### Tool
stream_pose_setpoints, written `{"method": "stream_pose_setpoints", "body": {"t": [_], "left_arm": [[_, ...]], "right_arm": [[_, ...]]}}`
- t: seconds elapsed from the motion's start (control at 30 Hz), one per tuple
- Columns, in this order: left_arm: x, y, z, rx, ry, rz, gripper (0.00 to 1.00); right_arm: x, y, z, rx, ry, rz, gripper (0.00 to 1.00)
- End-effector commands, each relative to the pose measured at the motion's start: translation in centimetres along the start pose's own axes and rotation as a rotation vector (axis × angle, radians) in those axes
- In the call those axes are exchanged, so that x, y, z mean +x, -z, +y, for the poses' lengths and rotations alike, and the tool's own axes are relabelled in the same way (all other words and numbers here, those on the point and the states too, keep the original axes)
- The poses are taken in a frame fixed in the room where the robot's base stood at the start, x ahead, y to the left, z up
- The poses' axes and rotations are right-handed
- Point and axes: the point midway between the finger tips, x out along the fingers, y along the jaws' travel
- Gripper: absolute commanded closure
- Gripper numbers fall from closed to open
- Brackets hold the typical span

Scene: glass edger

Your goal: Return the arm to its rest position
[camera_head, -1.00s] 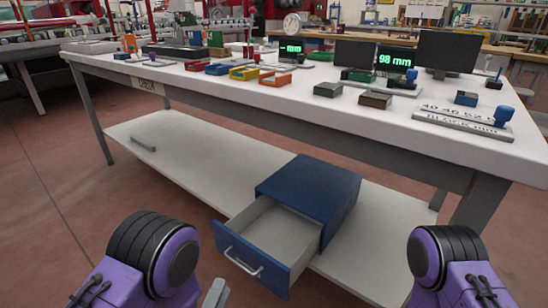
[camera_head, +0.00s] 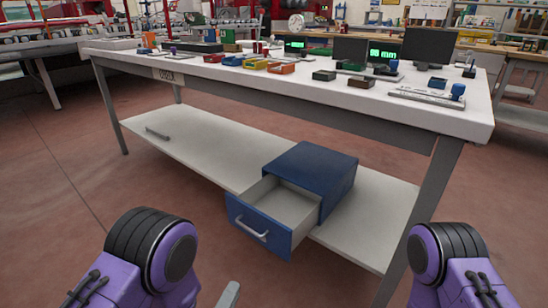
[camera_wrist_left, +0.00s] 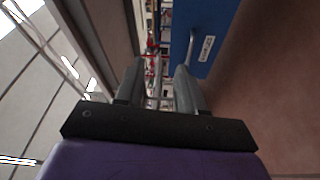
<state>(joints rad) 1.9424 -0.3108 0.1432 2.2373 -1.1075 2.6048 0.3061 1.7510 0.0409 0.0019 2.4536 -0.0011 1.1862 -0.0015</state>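My left gripper shows as a grey fingertip (camera_head: 229,295) at the bottom of the head view, in front of the drawer and apart from it. In the left wrist view my left gripper (camera_wrist_left: 159,68) has its two fingers apart with nothing between them. The blue cabinet (camera_head: 318,168) stands on the bench's lower shelf with its drawer (camera_head: 268,228) pulled out. The drawer looks empty where its inside shows. In the left wrist view the blue drawer front (camera_wrist_left: 207,35) and its handle lie beyond the fingers. My right gripper is not in view.
The white bench (camera_head: 300,93) holds colored bins, displays and a stamp (camera_head: 458,91). Its pale lower shelf (camera_head: 190,153) has a small grey handle-like bar (camera_head: 157,134). Reddish floor (camera_head: 60,200) lies open at the left.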

Motion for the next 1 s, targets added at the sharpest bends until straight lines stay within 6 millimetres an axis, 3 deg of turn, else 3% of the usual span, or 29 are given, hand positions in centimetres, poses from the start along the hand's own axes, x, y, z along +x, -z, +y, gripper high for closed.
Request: {"method": "stream_pose_setpoints", "body": {"t": [0.17,0.37,0.47,0.63,0.8,1.0], "left_arm": [[-0.7,-0.6,-1.8,0.185,0.095,-0.057,0.62],[-3.3,0.0,-6.7,0.471,0.324,-0.139,0.62],[-6.2,1.1,-10.7,0.621,0.518,-0.200,0.62],[-13.9,3.4,-17.2,0.775,0.906,-0.334,0.62],[-20.7,4.7,-20.4,0.780,1.186,-0.428,0.62],[-27.2,5.3,-22.4,0.712,1.424,-0.474,0.62]], "right_arm": [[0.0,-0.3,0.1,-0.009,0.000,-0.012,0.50],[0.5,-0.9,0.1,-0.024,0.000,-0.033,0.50],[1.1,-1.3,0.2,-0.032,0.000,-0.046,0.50],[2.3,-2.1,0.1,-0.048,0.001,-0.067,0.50],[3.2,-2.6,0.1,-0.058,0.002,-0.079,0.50],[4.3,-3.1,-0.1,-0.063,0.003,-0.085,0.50]]}}
